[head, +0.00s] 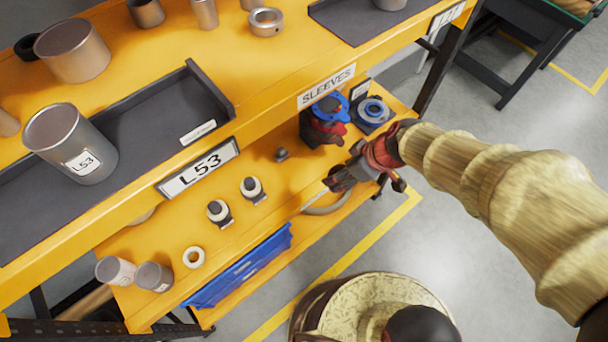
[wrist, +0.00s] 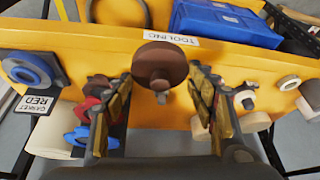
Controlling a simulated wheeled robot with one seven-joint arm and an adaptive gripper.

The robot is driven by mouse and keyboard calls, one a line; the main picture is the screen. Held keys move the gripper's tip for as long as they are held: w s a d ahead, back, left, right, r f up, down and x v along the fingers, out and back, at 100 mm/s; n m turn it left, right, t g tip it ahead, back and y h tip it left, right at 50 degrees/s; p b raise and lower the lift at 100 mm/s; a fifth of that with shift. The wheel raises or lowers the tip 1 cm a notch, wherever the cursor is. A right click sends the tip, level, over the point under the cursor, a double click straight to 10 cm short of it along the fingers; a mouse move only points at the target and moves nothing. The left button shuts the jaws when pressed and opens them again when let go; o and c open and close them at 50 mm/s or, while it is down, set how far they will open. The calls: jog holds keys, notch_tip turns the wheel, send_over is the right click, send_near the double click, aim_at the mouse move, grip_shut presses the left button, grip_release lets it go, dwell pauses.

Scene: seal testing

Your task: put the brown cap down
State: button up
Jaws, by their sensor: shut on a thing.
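The brown cap (wrist: 160,62) is a round, dark brown disc with a small stub below it. In the wrist view it sits between the tips of my gripper (wrist: 160,88), which is shut on it. In the head view my gripper (head: 338,182) is over the right end of the yellow lower shelf (head: 240,215), near its front edge.
White-topped parts (head: 219,208) stand to the left.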

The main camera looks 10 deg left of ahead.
jog(key=w+a+f, duration=0.1)
jog(key=a+f, duration=0.1)
jog(key=a, duration=0.1)
jog(key=w+a+f+b, duration=0.1)
jog(key=w+a+f, duration=0.1)
jog(key=a+f, duration=0.1)
jog(key=w+a+f+b, duration=0.1)
jog(key=a+f, duration=0.2)
jog(key=shift+w+a, duration=0.15)
jog(key=shift+a, duration=0.15)
jog(key=shift+d+b+x, duration=0.15)
jog(key=shift+b+x, duration=0.4)
jog(key=shift+x, duration=0.4)
jog(key=shift+d+b+x, duration=0.15)
jog(key=shift+b+x, duration=0.4)
jog(key=shift+x, duration=0.4)
jog(key=shift+f, duration=0.3)
jog(key=o, duration=1)
jog(key=shift+c, duration=0.2)
